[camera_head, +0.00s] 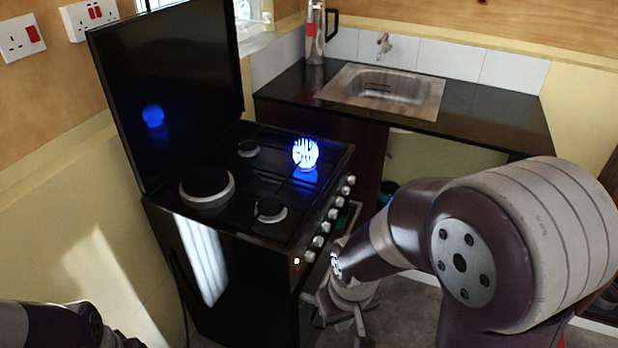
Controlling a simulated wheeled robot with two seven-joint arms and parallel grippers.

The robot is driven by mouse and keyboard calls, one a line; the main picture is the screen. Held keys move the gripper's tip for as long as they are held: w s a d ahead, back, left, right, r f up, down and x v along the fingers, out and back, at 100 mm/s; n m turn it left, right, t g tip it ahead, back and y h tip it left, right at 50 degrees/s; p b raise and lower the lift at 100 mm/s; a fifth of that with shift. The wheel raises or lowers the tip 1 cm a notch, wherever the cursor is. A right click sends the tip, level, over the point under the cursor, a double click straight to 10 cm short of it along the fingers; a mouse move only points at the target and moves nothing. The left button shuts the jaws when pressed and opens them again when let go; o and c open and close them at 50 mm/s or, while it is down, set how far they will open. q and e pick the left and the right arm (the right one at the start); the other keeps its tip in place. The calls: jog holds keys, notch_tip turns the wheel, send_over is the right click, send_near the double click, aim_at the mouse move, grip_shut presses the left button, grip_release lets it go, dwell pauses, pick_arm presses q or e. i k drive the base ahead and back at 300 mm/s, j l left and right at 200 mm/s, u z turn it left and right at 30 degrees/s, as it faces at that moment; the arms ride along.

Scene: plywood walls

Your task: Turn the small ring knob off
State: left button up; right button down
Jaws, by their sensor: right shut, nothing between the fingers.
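A black gas stove (262,250) stands left of the middle with its lid raised. A blue flame (305,153) burns on the back right ring; I cannot tell that ring's size under the flame. The other rings, including a small one (248,148) at the back left, show no flame. A row of silver knobs (333,214) runs along the stove's front edge; their exact settings are too small to read. My right gripper (338,318) is shut and empty, low beside the near end of the knob row. My left arm shows only partly at the lower left; its fingers do not show.
A dark counter (490,122) with a steel sink (385,92) stands behind the stove. The raised black lid (170,90) closes off the stove's left side. Grey floor (405,308) lies near my right gripper.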

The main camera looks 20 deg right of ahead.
aim_at(318, 241)
jog(key=z, duration=0.75)
